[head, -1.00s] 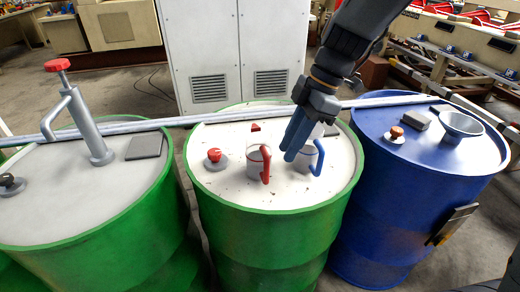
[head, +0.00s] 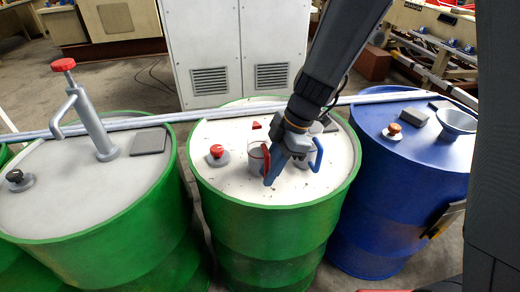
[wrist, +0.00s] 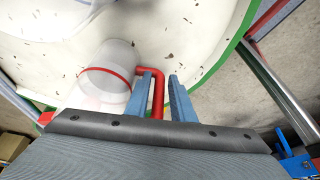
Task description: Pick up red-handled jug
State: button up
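The red-handled jug (head: 255,160) stands on the lid of the middle green drum. In the wrist view it is a pale, see-through cylinder with a red band (wrist: 107,67), its red handle pointing toward my gripper. My gripper (wrist: 163,80) is open, with one blue finger on each side of the handle. The handle lies nearer the left finger, and a narrow gap shows at the right finger. In the head view my gripper (head: 269,182) partly hides the jug and its handle. A blue-handled jug (head: 317,154) stands just right of my gripper.
The green drum's white lid (head: 230,187) also bears a red-knobbed cap (head: 217,155). A green drum with a red-topped pump (head: 95,125) is at left. A blue drum with a funnel (head: 457,122) is at right. A grey cabinet (head: 235,50) stands behind.

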jog(key=shift+x, duration=0.85)
grip_shut()
jog(key=shift+r, duration=0.1)
